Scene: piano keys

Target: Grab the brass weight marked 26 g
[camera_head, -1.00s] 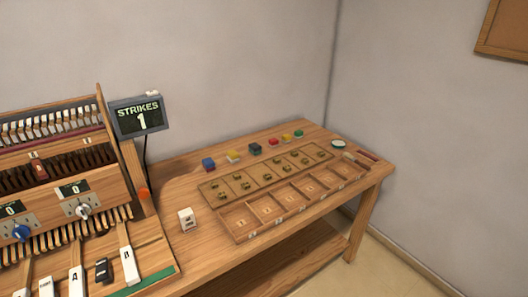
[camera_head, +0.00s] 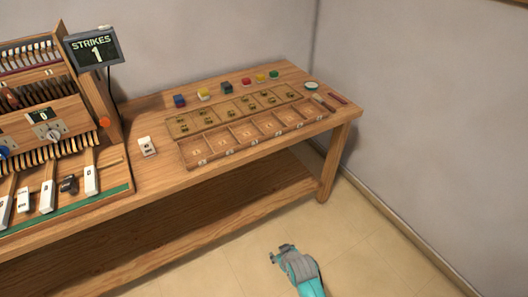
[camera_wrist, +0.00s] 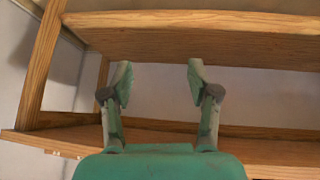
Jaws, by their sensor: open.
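Small brass weights (camera_head: 239,106) sit in the back rows of a wooden sorting tray (camera_head: 230,155) on the bench. Their markings are too small to read, so I cannot tell which one is 26 g. The tray's front row of compartments looks empty of weights. My gripper (camera_head: 283,248) is low in front of the bench, over the floor, well apart from the tray. In the wrist view my gripper (camera_wrist: 158,80) is open, with nothing between its fingers, facing the bench's underside and lower shelf. No weight shows in the wrist view.
The wooden bench (camera_head: 160,193) has a lower shelf and a front edge between my gripper and the tray. Several coloured blocks (camera_head: 227,87) stand behind the tray. A white block (camera_head: 147,147) stands left of it. A piano mechanism with a strikes display (camera_head: 93,48) fills the left. Floor in front is clear.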

